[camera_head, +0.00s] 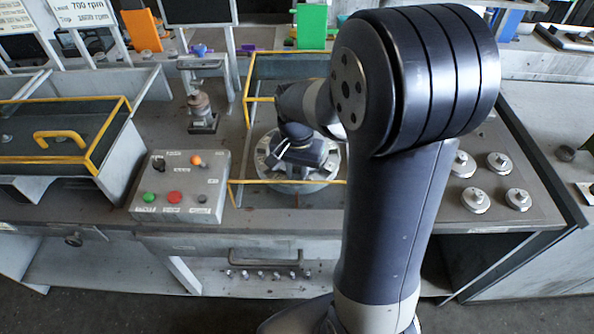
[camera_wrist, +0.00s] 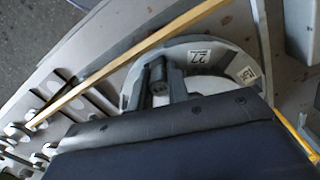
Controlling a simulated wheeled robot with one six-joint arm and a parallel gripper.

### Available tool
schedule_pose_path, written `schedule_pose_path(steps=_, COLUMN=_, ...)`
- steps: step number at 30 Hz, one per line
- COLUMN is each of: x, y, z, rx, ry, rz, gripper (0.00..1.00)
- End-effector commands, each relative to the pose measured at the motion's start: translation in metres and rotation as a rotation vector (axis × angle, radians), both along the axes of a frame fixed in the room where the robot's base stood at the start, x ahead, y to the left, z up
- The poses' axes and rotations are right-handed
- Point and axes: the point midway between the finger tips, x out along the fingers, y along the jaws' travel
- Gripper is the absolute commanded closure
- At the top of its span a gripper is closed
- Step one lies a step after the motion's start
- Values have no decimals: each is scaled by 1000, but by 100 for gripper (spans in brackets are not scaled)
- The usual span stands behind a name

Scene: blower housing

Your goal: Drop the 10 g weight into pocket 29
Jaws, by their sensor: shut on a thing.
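My gripper (camera_wrist: 160,82) is over the round grey rotor (camera_wrist: 217,54) in the wrist view, with its fingers closed on a small dark piece, most likely the weight (camera_wrist: 158,73). The fingers hide most of it, and no mark on it is readable. The rotor's rim carries a label reading 27 and another label (camera_wrist: 247,73) that I cannot read clearly. Pocket 29 cannot be made out. In the head view my gripper (camera_head: 292,150) is above the left part of the rotor (camera_head: 325,173), and the weight cannot be seen there.
A yellow-edged guard frame (camera_head: 240,182) surrounds the rotor; its bar (camera_wrist: 130,55) crosses the wrist view. Several small weights (camera_head: 262,274) sit in an open drawer below. A button box (camera_head: 180,187) stands left. Several large round weights (camera_head: 475,200) stand on the right bench.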

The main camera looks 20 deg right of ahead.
Motion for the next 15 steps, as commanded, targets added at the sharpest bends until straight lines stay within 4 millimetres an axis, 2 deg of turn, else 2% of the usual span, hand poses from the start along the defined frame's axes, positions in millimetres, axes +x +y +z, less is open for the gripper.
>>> schedule_pose_path(steps=15, x=0, y=0, z=-3, rx=0, ry=0, rz=0, gripper=100)
